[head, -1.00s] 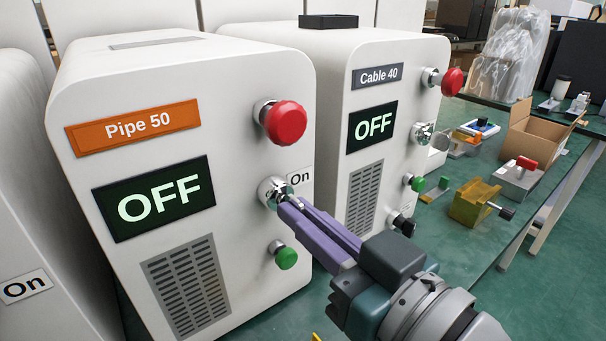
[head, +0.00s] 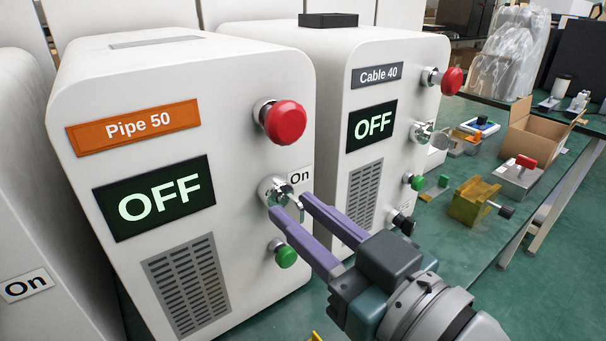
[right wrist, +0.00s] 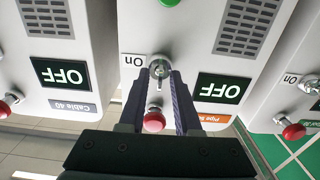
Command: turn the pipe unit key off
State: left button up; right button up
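The pipe unit (head: 90,165) is the white box with an orange "Pipe 50" label, and its display (head: 158,198) reads OFF. Its silver key switch (head: 274,188) sits between a red knob (head: 284,122) and a green button (head: 286,257), beside an "On" label. My right gripper (head: 288,207) is open, its purple fingers on either side of the key and apart from each other. In the right wrist view, the key switch (right wrist: 159,67) shows between the fingertips. Whether a finger touches the key I cannot tell. My left gripper is not in view.
The cable unit (head: 400,75), also reading OFF, stands just right of the pipe unit. Another white unit (head: 35,190) is close on the left. A green table (head: 470,240) at right holds a cardboard box (head: 535,130) and a yellow block (head: 474,203).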

jog(key=v, duration=1)
jog(key=shift+p, duration=0.4)
